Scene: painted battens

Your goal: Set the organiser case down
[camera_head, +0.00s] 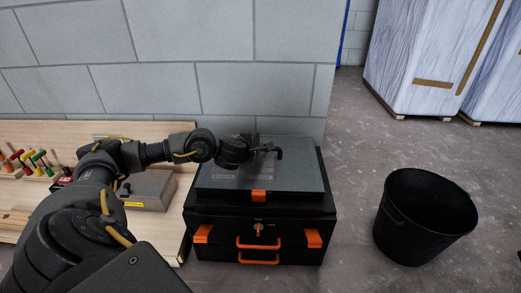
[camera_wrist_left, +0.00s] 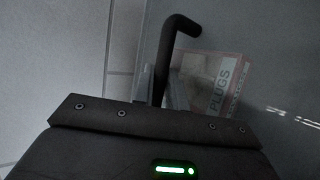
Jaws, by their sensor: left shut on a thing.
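The organiser case (camera_head: 302,177) is a flat grey box with an orange latch on its front. It lies level over the top of a black tool box (camera_head: 260,219) with orange latches and handles. I cannot tell whether a thin gap remains between them. My right gripper is not in view.
A black bucket (camera_head: 424,216) stands on the concrete floor to the right. A wooden board (camera_head: 165,138) at the left holds screwdrivers and a grey box (camera_head: 150,188). A block wall (camera_head: 180,50) rises close behind the case. Wrapped pallets (camera_head: 430,50) stand at the back right.

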